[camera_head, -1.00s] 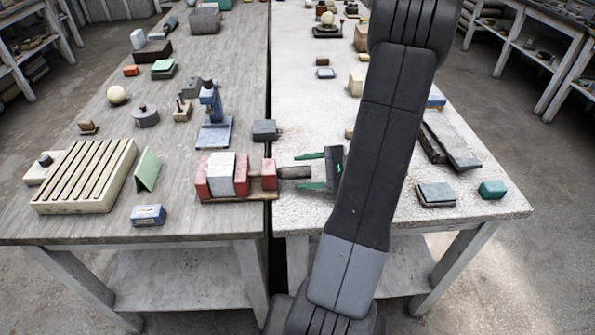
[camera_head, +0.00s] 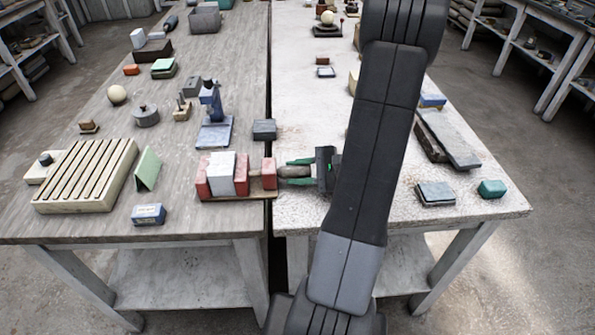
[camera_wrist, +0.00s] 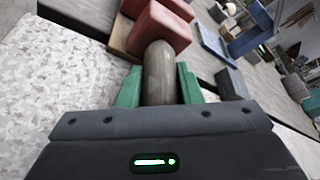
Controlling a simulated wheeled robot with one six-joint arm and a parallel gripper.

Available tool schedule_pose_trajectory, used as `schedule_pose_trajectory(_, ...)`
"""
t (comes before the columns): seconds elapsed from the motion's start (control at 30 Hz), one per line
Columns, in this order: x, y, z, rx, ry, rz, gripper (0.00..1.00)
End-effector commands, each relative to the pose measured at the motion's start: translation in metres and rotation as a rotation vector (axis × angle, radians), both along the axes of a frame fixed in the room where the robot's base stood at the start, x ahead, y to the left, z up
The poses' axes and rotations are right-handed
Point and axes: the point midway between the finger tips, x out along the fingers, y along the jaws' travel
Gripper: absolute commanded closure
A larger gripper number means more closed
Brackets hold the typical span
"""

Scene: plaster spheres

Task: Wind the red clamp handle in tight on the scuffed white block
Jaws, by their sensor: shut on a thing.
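The red clamp (camera_head: 268,174) lies on a thin wooden base across the seam between the two tables. The white block (camera_head: 217,181) sits between its red jaws at the left; whether it is gripped firmly I cannot tell. The clamp's handle is a grey-brown rounded bar (camera_wrist: 158,75) that sticks out to the right of the red end block (camera_wrist: 160,27). My gripper (camera_head: 289,172) is shut on the handle, with one green finger on each side of it. The wrist view shows both fingers against the handle. Scuffs on the block are too small to make out.
A blue-grey stand (camera_head: 214,132) and a dark block (camera_head: 264,130) stand behind the clamp. A slatted tray (camera_head: 88,206), a green wedge (camera_head: 147,169) and a blue box (camera_head: 148,215) lie to the left.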

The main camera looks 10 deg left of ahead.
Motion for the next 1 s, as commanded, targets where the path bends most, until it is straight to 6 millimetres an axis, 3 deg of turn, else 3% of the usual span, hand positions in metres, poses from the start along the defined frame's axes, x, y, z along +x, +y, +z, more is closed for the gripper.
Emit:
schedule_pose_trajectory(0.37, 0.0001, 0.0004, 0.0051, -0.051, 0.176, 0.003, 0.91)
schedule_pose_trajectory(1.0, 0.0009, 0.0005, 0.0049, -0.218, 0.751, 0.002, 0.91)
